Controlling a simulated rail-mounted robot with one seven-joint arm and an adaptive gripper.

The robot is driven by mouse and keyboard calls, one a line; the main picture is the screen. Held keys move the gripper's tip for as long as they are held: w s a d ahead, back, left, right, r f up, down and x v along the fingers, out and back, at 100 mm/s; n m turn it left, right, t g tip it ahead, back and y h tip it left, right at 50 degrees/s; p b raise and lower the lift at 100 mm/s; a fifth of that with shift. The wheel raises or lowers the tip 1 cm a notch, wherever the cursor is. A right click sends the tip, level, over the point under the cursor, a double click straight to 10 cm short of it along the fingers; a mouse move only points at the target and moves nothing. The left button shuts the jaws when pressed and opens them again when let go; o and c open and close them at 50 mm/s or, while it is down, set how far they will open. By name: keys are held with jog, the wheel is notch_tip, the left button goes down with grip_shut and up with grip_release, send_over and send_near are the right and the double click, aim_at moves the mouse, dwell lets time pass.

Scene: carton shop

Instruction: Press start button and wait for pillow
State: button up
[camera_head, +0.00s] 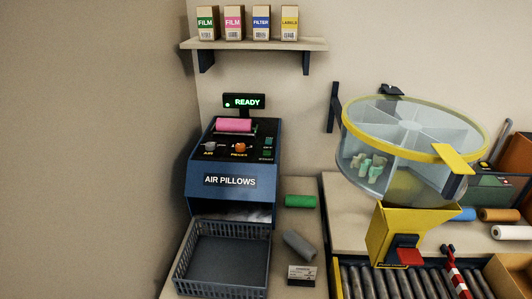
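The blue and black air pillow machine (231,194) stands on the counter at the left against the wall. Its display (244,101) glows green with READY. A column of small dark controls with green marks (267,148) is at the right of its top panel; the lettering is too small to tell surely which is the start button. An orange knob (240,147) marked RESET and a grey knob (209,146) marked AIR sit to the left. A pink film roll (233,125) lies on top. The grey basket (222,291) in front is empty, with no pillow seen. My gripper is not in view.
Green (300,201) and grey (299,245) rolls and a small card (302,272) lie right of the machine. A clear drum with a yellow rim (443,145) and yellow chute (395,236) stands above a roller conveyor (372,281). A shelf (255,44) holds small boxes.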

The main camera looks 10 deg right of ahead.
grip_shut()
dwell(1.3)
